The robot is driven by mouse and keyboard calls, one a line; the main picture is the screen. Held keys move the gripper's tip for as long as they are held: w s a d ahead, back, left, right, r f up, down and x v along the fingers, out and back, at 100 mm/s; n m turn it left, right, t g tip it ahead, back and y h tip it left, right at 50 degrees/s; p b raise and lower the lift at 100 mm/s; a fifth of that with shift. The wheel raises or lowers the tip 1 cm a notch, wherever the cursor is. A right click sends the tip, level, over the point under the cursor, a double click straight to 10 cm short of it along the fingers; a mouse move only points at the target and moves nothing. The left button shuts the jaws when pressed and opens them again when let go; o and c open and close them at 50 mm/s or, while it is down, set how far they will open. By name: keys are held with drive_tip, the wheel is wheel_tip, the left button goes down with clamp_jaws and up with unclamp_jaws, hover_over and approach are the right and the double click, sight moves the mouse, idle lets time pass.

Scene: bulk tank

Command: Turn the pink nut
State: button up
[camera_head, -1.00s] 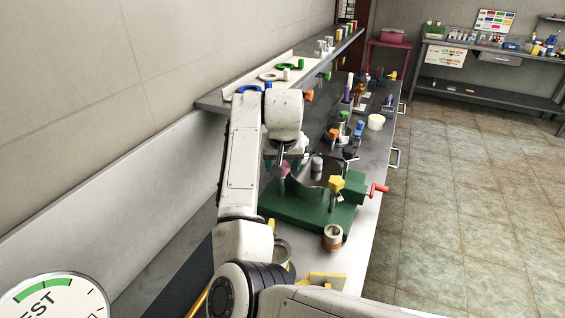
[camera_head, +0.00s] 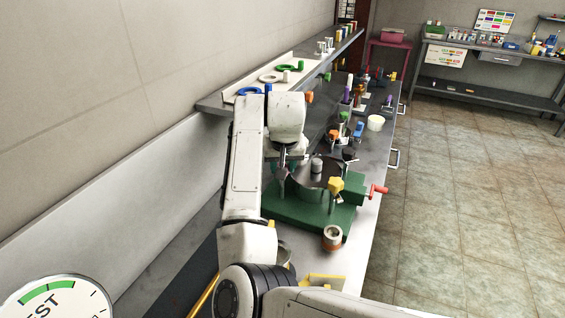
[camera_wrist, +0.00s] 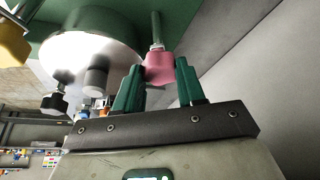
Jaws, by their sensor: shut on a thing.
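The pink nut (camera_wrist: 158,68) shows in the wrist view on a greenish threaded stud, below a dark green surface. My gripper (camera_wrist: 159,66) has its two green fingers on either side of the nut and is shut on it. In the head view my gripper (camera_head: 283,172) is at the left side of the green fixture (camera_head: 305,212), beside the round metal part on it. The nut cannot be made out there, hidden by my arm and gripper.
A yellow knob (camera_head: 336,185) and a red handle (camera_head: 379,190) stick out at the fixture's right. A small copper-and-grey cup (camera_head: 332,238) stands in front. Several tools and a white tub (camera_head: 376,122) stand farther back on the bench. A wall shelf runs along the left.

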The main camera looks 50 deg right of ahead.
drive_tip(key=n+p, duration=0.1)
drive_tip(key=p, duration=0.1)
drive_tip(key=n+y+p, duration=0.1)
drive_tip(key=n+p, duration=0.2)
drive_tip(key=p, duration=0.1)
drive_tip(key=shift+s+d+r+n+t+y, duration=0.1)
drive_tip(key=shift+d+r+n+t+y, duration=0.05)
drive_tip(key=shift+r+n+t+y, duration=0.2)
drive_tip(key=n+y+p, duration=0.1)
drive_tip(key=n+p, duration=0.1)
drive_tip(key=n+y+p, duration=0.1)
drive_tip(key=n+p, duration=0.1)
drive_tip(key=n, duration=0.1)
drive_tip(key=shift+d+f+n+p, duration=0.15)
drive_tip(key=shift+n+p, duration=0.1)
drive_tip(key=shift+p, duration=0.15)
drive_tip(key=n+y, duration=0.1)
drive_tip(key=n, duration=0.3)
drive_tip(key=shift+d+f+y+p, duration=0.1)
drive_tip(key=shift+d+y+p, duration=0.05)
drive_tip(key=shift+y+p, duration=0.25)
drive_tip(key=shift+w+n+g+y+b, duration=0.15)
drive_tip(key=shift+n+g+y+b, duration=0.2)
drive_tip(key=shift+n, duration=1.05)
drive_tip(key=shift+w+n+g+y+b, duration=0.1)
drive_tip(key=shift+n+g+y, duration=0.3)
drive_tip(key=shift+n, duration=1)
drive_tip(key=o, duration=1.1)
drive_tip(key=shift+c, duration=0.2)
